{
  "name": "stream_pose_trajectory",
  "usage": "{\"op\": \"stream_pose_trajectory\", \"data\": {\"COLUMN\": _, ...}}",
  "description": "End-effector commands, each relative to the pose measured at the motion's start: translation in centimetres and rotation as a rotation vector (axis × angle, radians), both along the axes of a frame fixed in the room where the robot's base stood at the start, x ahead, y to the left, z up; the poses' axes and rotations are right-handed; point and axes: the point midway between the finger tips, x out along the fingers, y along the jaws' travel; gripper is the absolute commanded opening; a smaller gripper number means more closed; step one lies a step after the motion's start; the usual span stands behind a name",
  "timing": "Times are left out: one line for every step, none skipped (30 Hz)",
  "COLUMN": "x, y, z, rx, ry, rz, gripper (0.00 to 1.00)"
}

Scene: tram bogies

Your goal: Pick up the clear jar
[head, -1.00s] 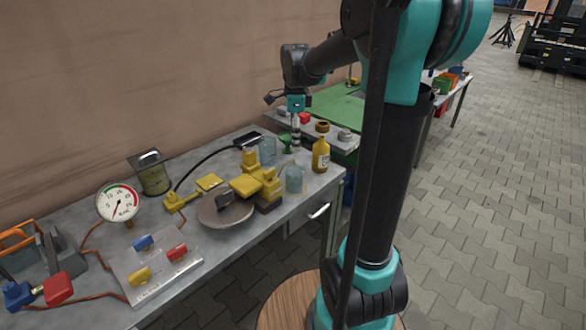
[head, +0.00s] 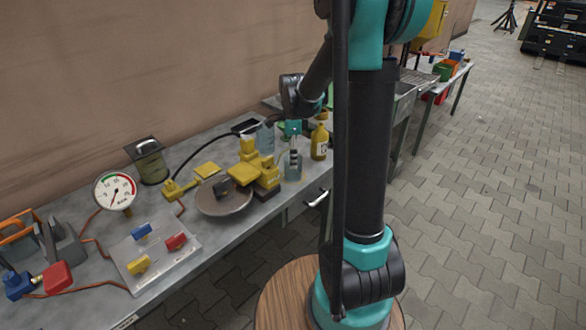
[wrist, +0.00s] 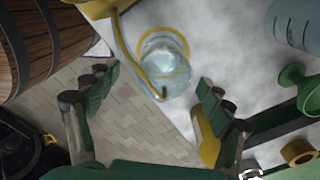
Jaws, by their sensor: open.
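The clear jar (head: 291,174) is a pale glassy cylinder near the front edge of the grey workbench, left of a yellow bottle (head: 319,143). My gripper (head: 294,160) points down and overlaps the jar's upper part in the head view. In the wrist view the clear jar (wrist: 170,68) has a yellowish ring around it and sits beyond the fingertips, in line with the gap. My gripper (wrist: 158,86) is open there, with nothing between its fingers. A second bluish clear vessel (head: 266,136) stands farther back; one with marks (wrist: 296,25) shows at the wrist view's upper right.
Yellow metal parts (head: 262,172) and a round grey plate (head: 222,200) lie left of the jar. A green cup-shaped thing (wrist: 300,88) is at the right of the wrist view. The bench's front edge runs close by the jar, with paved floor (wrist: 140,120) beyond.

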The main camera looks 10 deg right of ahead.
Motion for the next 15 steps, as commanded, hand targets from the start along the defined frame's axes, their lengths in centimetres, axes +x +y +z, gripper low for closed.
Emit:
{"op": "stream_pose_trajectory", "data": {"x": 0.1, "y": 0.0, "z": -0.6, "rx": 0.000, "ry": 0.000, "rz": 0.000, "gripper": 0.81}}
{"op": "stream_pose_trajectory", "data": {"x": 0.2, "y": 0.1, "z": -1.0, "rx": 0.000, "ry": 0.000, "rz": 0.000, "gripper": 0.81}}
{"op": "stream_pose_trajectory", "data": {"x": 0.3, "y": 0.1, "z": -1.5, "rx": 0.000, "ry": 0.000, "rz": 0.000, "gripper": 0.81}}
{"op": "stream_pose_trajectory", "data": {"x": 0.4, "y": 0.1, "z": -2.0, "rx": 0.000, "ry": 0.000, "rz": 0.000, "gripper": 0.81}}
{"op": "stream_pose_trajectory", "data": {"x": 0.5, "y": 0.2, "z": -2.4, "rx": 0.000, "ry": 0.000, "rz": 0.000, "gripper": 0.81}}
{"op": "stream_pose_trajectory", "data": {"x": 0.6, "y": 0.2, "z": -2.9, "rx": 0.000, "ry": 0.000, "rz": 0.000, "gripper": 0.81}}
{"op": "stream_pose_trajectory", "data": {"x": 0.5, "y": 0.2, "z": -3.3, "rx": 0.000, "ry": 0.000, "rz": 0.000, "gripper": 0.81}}
{"op": "stream_pose_trajectory", "data": {"x": 0.5, "y": 0.2, "z": -3.7, "rx": 0.000, "ry": 0.000, "rz": 0.000, "gripper": 0.81}}
{"op": "stream_pose_trajectory", "data": {"x": 0.5, "y": 0.2, "z": -4.1, "rx": 0.000, "ry": 0.000, "rz": 0.000, "gripper": 0.81}}
{"op": "stream_pose_trajectory", "data": {"x": 0.5, "y": 0.2, "z": -4.3, "rx": 0.000, "ry": 0.000, "rz": 0.000, "gripper": 0.81}}
{"op": "stream_pose_trajectory", "data": {"x": 0.5, "y": 0.2, "z": -4.5, "rx": 0.000, "ry": 0.000, "rz": 0.000, "gripper": 0.81}}
{"op": "stream_pose_trajectory", "data": {"x": 0.5, "y": 0.2, "z": -4.7, "rx": 0.000, "ry": 0.000, "rz": 0.000, "gripper": 0.81}}
{"op": "stream_pose_trajectory", "data": {"x": 0.5, "y": 0.2, "z": -4.8, "rx": 0.000, "ry": 0.000, "rz": 0.000, "gripper": 0.81}}
{"op": "stream_pose_trajectory", "data": {"x": 0.5, "y": 0.2, "z": -4.8, "rx": 0.000, "ry": 0.000, "rz": 0.000, "gripper": 0.81}}
{"op": "stream_pose_trajectory", "data": {"x": 0.5, "y": 0.1, "z": -4.8, "rx": 0.000, "ry": 0.000, "rz": 0.000, "gripper": 0.81}}
